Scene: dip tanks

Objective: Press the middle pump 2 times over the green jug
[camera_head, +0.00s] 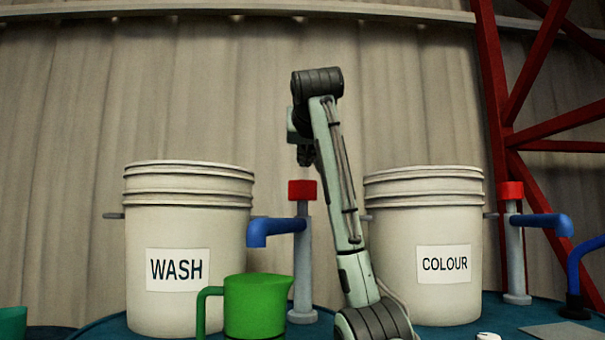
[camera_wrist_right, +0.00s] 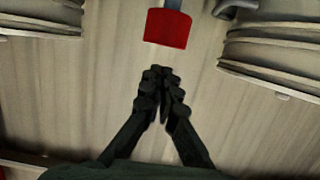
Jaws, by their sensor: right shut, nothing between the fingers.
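A pump (camera_head: 302,255) with a grey post, a red cap (camera_head: 302,190) and a blue spout stands between the two white buckets. Its spout points left, over the green jug (camera_head: 258,305), which stands upright in front of the WASH bucket. My right gripper (camera_head: 305,157) is shut and empty, pointing down just above the red cap, with a small gap visible. In the right wrist view the shut fingertips (camera_wrist_right: 160,76) lie close to the red cap (camera_wrist_right: 167,28). My left gripper is not in view.
The WASH bucket (camera_head: 188,220) stands left and the COLOUR bucket (camera_head: 425,225) right. Another red-capped pump (camera_head: 514,250) stands right of COLOUR. A blue curved pipe (camera_head: 580,268) is at the right edge. A teal vessel (camera_head: 12,322) is partly visible at lower left.

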